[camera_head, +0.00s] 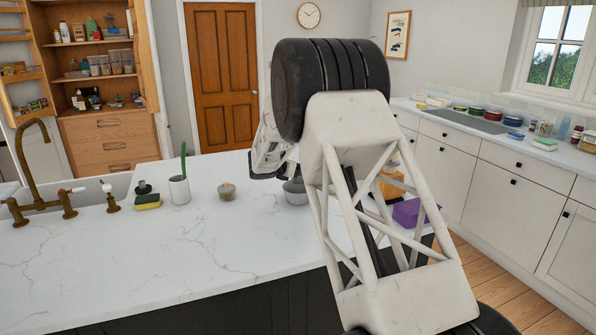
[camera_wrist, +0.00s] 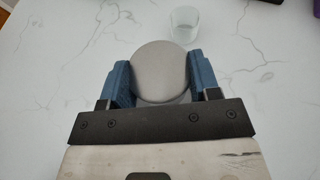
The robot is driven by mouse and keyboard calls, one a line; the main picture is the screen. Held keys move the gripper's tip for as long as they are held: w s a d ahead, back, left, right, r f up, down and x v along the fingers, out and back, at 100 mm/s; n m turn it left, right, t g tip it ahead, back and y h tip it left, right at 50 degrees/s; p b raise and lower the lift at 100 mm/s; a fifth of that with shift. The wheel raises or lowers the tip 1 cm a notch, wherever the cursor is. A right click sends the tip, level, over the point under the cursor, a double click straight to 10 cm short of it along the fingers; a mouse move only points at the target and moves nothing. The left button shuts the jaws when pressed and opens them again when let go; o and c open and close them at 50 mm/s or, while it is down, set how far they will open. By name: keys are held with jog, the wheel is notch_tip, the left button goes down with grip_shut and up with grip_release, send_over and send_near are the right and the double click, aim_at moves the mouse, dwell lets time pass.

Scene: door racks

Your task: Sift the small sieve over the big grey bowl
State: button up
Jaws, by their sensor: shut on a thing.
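In the wrist view my gripper (camera_wrist: 158,64) has its blue fingers on either side of a smooth, round grey piece (camera_wrist: 160,72), and it is shut on it. This piece looks like the small sieve, though no mesh shows. Another grey rounded edge (camera_wrist: 182,98) shows just below it, perhaps the big grey bowl. In the head view a grey bowl-like thing (camera_head: 295,192) stands on the counter, partly hidden by my arm. Whether the held piece touches the one below, I cannot tell.
A clear glass (camera_wrist: 185,24) stands just beyond the held piece. A purple box (camera_head: 408,212) lies right of my arm. The counter's front left is free.

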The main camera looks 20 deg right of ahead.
jog(key=shift+w, duration=0.75)
jog(key=shift+s, duration=0.1)
jog(key=shift+s, duration=1.35)
jog(key=shift+w, duration=0.1)
jog(key=shift+w, duration=1.35)
jog(key=shift+s, duration=1.45)
